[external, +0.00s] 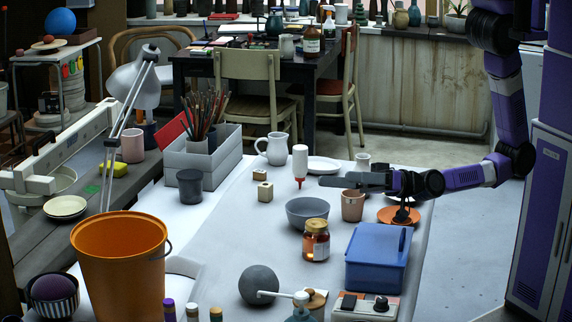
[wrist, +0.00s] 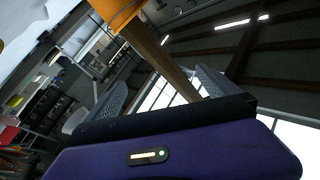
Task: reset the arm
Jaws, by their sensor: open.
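My gripper (external: 328,182) is at the end of my arm, which reaches in from the right over the grey table (external: 235,255). In the external view it points left, beside a white bottle with a red tip (external: 300,165) and above a grey bowl (external: 307,211). Whether it touches anything there I cannot tell. In the wrist view the two fingers of my gripper (wrist: 162,76) stand apart. A brown shaft and an orange shape (wrist: 115,12) show beyond them; I cannot tell what these are. The wrist camera is tilted and sees ceiling and windows.
Close to my gripper stand a terracotta cup (external: 352,206), an orange plate (external: 392,216) and a jar (external: 315,241). A blue box (external: 377,262) is in front. A white pitcher (external: 273,149) is behind left. An orange bucket (external: 118,270) stands front left.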

